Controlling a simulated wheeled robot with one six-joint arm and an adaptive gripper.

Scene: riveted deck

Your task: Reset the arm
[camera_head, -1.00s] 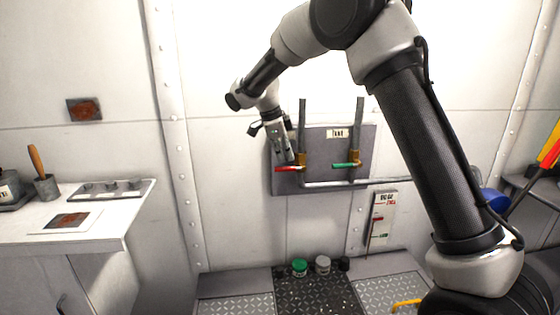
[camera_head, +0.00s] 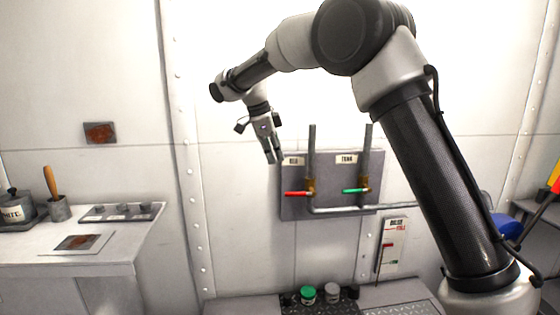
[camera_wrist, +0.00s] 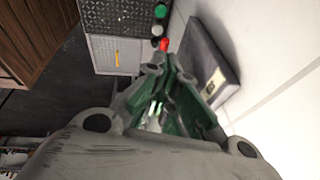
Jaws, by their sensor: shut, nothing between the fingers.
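My gripper (camera_head: 273,156) hangs from the raised arm in the head view, at the upper left of the grey valve panel (camera_head: 331,207). Its fingers are shut with nothing between them, and they point down, apart from the valves. The panel carries a red-handled valve (camera_head: 297,194) and a green-handled valve (camera_head: 355,190) on upright pipes. In the wrist view my gripper (camera_wrist: 160,72) fills the middle, and the panel (camera_wrist: 207,60) shows beyond it at the right. A small red piece (camera_wrist: 164,44) shows past the fingertips.

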